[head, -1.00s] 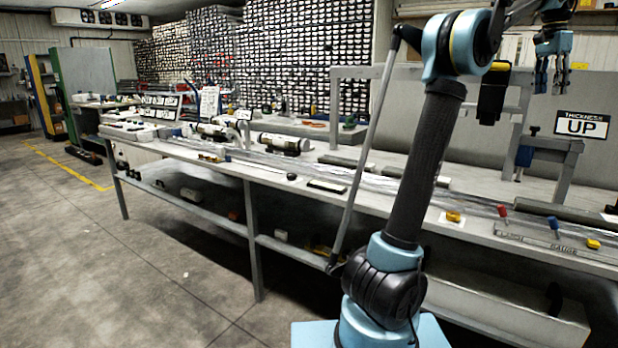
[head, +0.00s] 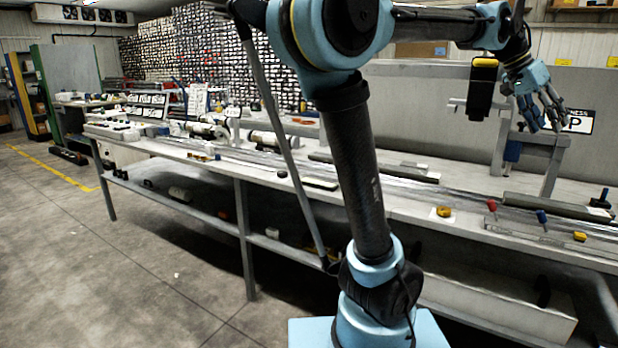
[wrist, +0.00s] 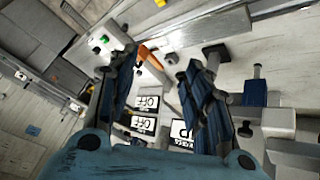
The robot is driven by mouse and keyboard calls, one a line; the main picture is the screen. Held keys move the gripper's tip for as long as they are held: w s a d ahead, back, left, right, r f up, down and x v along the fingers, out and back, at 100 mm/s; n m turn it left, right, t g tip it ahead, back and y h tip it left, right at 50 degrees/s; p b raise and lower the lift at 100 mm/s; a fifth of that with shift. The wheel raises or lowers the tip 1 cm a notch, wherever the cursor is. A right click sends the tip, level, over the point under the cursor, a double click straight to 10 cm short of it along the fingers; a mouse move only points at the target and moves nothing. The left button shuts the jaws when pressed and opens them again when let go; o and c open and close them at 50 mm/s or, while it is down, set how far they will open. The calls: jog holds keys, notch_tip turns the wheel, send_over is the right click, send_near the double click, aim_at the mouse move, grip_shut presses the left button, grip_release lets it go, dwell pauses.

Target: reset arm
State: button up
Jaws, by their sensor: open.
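My gripper (head: 543,108) is at the upper right of the head view, raised above the far right of the long bench and in front of a black-and-white sign. It is open and nothing shows between its fingers. In the wrist view its two blue fingers (wrist: 160,95) stand apart, with sign plates behind them. My arm rises from the lower middle of the head view, bends at the top and reaches to the right.
The long bench (head: 400,212) runs across the view with clear tubes along it. A yellow item (head: 444,211), a red-topped item (head: 491,205) and a blue-topped item (head: 541,216) sit near its front edge. A grey frame (head: 552,165) stands below my gripper. The floor (head: 110,250) at left is open.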

jog(key=w+a+f+n+t, duration=0.2)
jog(key=w+a+f+n, duration=0.1)
jog(key=a+f, duration=0.5)
jog(key=w+a+f+n+t, duration=0.1)
jog(key=w+a+f+n, duration=0.2)
jog(key=a+f, duration=0.55)
jog(key=s+a+f+n+y, duration=0.1)
jog(key=a+f+n+y, duration=0.1)
jog(key=a+f, duration=0.4)
jog(key=s+a+f+n+t+y, duration=0.1)
jog(key=a+f+n, duration=0.4)
jog(key=a, duration=0.9)
jog(key=s+a+f+n+y, duration=0.2)
jog(key=a+f+n+y, duration=0.1)
jog(key=a+f, duration=0.6)
jog(key=shift+s+a+f+n+y, duration=0.25)
jog(key=shift+a+n+y, duration=0.2)
jog(key=shift+a, duration=0.25)
jog(key=c, duration=0.3)
jog(key=shift+d, duration=0.1)
